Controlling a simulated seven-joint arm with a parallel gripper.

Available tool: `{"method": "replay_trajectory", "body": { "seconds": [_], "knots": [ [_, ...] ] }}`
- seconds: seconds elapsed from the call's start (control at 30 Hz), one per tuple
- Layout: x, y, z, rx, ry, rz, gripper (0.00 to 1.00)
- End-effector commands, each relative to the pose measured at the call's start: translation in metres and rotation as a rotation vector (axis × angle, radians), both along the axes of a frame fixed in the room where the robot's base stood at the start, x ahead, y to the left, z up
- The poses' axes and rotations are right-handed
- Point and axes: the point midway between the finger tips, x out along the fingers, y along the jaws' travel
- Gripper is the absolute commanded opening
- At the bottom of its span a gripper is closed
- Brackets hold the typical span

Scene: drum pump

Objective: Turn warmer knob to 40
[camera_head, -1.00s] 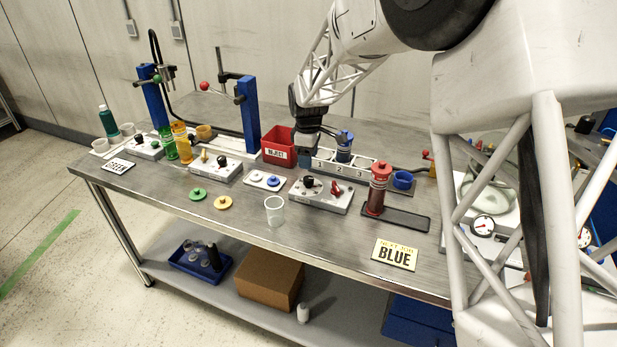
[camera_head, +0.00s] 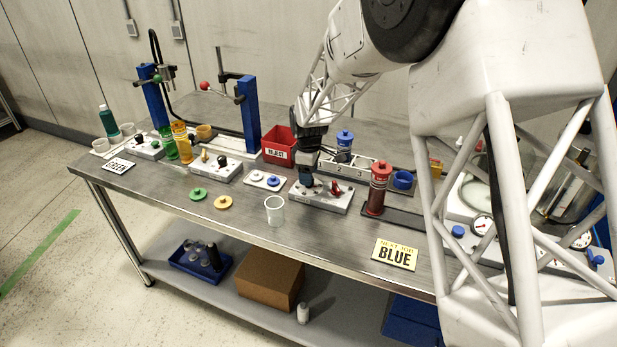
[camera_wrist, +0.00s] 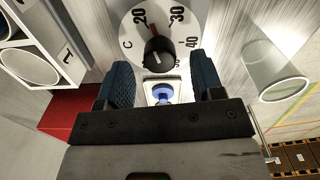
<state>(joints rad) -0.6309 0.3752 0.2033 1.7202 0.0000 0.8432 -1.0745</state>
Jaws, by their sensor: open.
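The warmer knob (camera_wrist: 160,52) is black with a red pointer line, on a white dial (camera_wrist: 130,45) marked 20, 30, 40 and C in the wrist view. The pointer points between 20 and 30, nearer 20. My gripper (camera_wrist: 162,76) is open, its two blue fingers on either side of the knob's lower end in that view; I cannot tell whether they touch it. In the head view my gripper (camera_head: 307,180) is over the left part of a grey control box (camera_head: 320,200), hiding the knob there.
A red lever (camera_head: 335,188) stands close right of my gripper on the same box. A clear cup (camera_head: 274,211) stands in front, a red reject bin (camera_head: 278,147) and a numbered rack (camera_head: 370,168) behind. The front table edge is mostly clear.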

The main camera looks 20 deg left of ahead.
Motion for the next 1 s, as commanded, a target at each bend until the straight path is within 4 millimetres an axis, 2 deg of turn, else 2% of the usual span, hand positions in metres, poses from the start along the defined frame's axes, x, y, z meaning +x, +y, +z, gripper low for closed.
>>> {"method": "replay_trajectory", "body": {
  "seconds": [0.2, 0.57, 0.87, 1.0],
  "knots": [
    [0.000, 0.000, -0.015, 0.000, 0.000, 0.000, 0.61],
    [0.000, 0.000, -0.017, 0.000, -0.001, 0.000, 0.59],
    [0.000, 0.000, -0.017, 0.000, 0.000, 0.000, 0.14],
    [0.000, 0.000, -0.017, 0.000, 0.000, -0.002, 0.12]
  ]
}}
